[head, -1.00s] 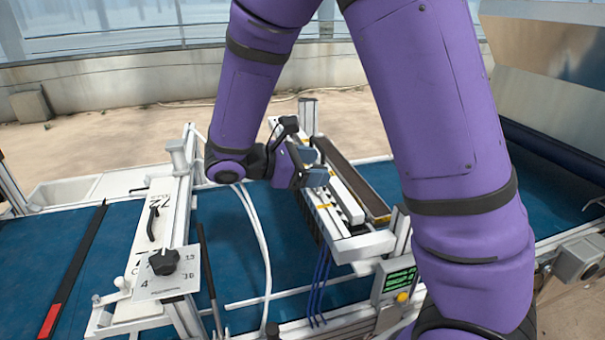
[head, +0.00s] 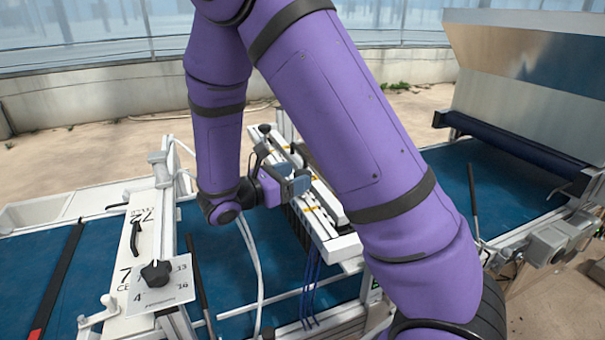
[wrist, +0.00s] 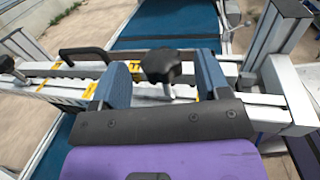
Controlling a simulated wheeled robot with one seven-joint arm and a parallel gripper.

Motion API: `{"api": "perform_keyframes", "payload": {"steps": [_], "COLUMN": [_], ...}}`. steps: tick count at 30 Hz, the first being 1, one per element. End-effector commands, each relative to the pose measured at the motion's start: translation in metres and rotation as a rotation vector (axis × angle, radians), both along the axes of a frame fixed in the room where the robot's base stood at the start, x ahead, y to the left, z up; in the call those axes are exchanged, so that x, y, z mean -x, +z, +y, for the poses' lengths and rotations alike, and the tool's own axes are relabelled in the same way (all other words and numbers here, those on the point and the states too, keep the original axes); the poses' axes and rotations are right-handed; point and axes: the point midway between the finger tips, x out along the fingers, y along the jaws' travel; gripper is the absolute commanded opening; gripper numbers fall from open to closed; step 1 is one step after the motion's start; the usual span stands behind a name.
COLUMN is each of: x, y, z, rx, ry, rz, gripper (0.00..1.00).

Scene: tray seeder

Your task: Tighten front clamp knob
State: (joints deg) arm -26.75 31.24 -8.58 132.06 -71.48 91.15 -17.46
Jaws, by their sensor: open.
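A black lobed knob (wrist: 160,66) on a metal stem stands up from the white rail of the seeder head in the wrist view. My gripper (wrist: 164,78) is open, with one blue finger left of the knob and one right of it. Gaps show on both sides, so neither finger appears to touch it. In the head view my gripper (head: 287,186) is over the white seeder bar (head: 318,222), and this knob cannot be made out there. Another small black knob (head: 265,128) sits at the bar's far end.
A black handle (wrist: 86,54) arches over the rail left of my gripper. A metal upright (wrist: 278,35) stands to its right. At the head view's left is a dial plate (head: 178,294) with a black knob (head: 155,272). Blue belt (head: 215,240) runs below.

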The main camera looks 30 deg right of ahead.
Motion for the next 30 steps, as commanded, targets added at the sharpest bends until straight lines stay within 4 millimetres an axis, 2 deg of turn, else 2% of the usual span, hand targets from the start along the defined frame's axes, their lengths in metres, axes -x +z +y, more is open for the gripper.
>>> {"api": "perform_keyframes", "payload": {"steps": [6,17,18,24,30], "x": [0.0,-0.001,-0.001,-0.001,-0.001], "y": [0.0,0.0,0.0,0.0,0.0], "z": [-0.023,-0.029,-0.029,-0.029,-0.029], "rx": [0.0,0.0,0.0,0.0,0.0], "ry": [0.0,0.0,0.0,0.0,-0.006], "rz": [0.001,0.001,0.001,0.001,0.0], "gripper": [0.69,0.69,0.67,0.21,0.2]}}
